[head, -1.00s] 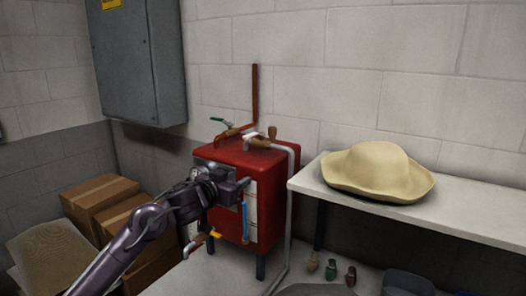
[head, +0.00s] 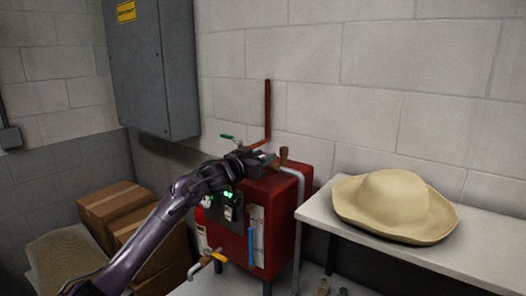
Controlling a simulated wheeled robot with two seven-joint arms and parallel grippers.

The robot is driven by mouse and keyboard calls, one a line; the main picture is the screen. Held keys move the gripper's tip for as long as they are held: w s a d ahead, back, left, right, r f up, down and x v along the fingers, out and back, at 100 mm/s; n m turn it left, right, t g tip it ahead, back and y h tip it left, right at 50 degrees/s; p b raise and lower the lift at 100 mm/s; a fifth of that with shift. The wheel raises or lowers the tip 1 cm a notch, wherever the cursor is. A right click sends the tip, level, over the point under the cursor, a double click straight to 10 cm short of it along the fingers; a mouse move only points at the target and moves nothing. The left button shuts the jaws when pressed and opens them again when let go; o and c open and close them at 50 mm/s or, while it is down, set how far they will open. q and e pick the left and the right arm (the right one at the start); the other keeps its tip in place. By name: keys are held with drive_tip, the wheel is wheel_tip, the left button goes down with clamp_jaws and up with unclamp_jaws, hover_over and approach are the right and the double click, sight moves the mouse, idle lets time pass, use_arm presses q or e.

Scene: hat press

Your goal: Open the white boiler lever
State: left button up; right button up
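The red boiler (head: 285,190) stands on legs against the wall, with pipes and valves on top. The green lever (head: 228,137) shows clear behind my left gripper. My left gripper (head: 266,159) is at the top of the boiler, at the spot of the white lever. The white lever is mostly or wholly hidden by the gripper, so I cannot tell whether they touch. The finger gap is too small to make out. Two green lights (head: 228,194) glow on the boiler's front panel. My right gripper is out of view.
A copper pipe (head: 267,110) rises behind the gripper, and a brown valve part (head: 284,155) stands just right of it. A yellow-handled tap (head: 217,256) juts out low in front. Cardboard boxes (head: 112,205) are at left. A shelf (head: 321,213) with a beige hat (head: 395,205) is at right.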

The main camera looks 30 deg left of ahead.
use_arm(q)
drive_tip(key=shift+w+r, duration=0.1)
drive_tip(key=shift+c, duration=1.3)
clamp_jaws()
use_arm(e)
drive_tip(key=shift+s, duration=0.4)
use_arm(q)
drive_tip(key=shift+d, duration=0.1)
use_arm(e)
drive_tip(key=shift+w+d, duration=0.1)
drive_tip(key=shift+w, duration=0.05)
